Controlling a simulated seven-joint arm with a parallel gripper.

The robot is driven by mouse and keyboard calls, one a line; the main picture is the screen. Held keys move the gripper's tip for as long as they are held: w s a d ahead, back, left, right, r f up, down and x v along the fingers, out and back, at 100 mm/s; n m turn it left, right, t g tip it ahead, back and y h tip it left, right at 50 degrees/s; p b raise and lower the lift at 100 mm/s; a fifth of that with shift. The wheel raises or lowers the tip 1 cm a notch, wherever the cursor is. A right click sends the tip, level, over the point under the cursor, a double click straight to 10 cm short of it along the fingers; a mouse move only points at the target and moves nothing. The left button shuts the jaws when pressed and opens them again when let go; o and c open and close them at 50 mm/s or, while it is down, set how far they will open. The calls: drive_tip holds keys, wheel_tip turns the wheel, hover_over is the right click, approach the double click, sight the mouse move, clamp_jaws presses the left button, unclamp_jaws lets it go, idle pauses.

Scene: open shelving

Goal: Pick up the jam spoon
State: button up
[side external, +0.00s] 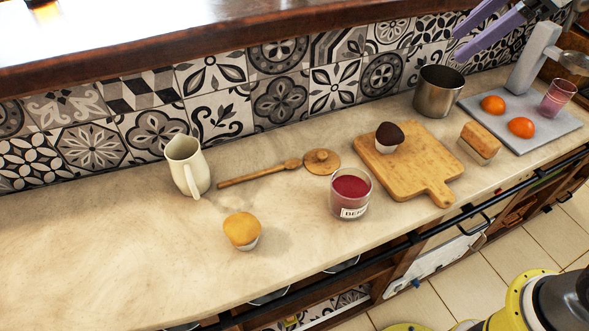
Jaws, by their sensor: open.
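The jam spoon, a wooden spoon (252,176), lies flat on the pale counter. Its handle points left and its bowl end points right, close to a round wooden lid (322,161). A glass jar of red jam (351,192) with a white label stands to the right of and nearer than the spoon. My gripper (458,47) shows only in part at the top right, as two purple fingers spread apart with nothing between them. It is above the far right end of the counter, well away from the spoon.
A cream pitcher (187,166) stands just left of the spoon handle. A muffin (242,230) sits in front. A cutting board (432,172) with a dark-topped muffin (389,136), a metal pot (438,91) and a grey tray (545,142) with oranges fill the right. The counter's left is clear.

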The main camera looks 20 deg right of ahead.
drive_tip(key=w+a+f+n+g+y, duration=0.1)
drive_tip(key=w+a+f+n, duration=0.15)
drive_tip(key=w+a, duration=0.6)
drive_tip(key=n+g, duration=0.4)
hover_over(261, 172)
drive_tip(key=d, duration=0.2)
wheel_tip(261, 172, down, 25)
drive_tip(key=shift+s+d+r, duration=0.1)
drive_tip(key=shift+s+d, duration=0.05)
drive_tip(key=shift+y, duration=0.3)
drive_tip(key=shift+d+x, duration=0.2)
drive_tip(key=shift+x, duration=1.3)
drive_tip(key=shift+d+x, duration=0.2)
drive_tip(key=shift+x, duration=1.3)
clamp_jaws()
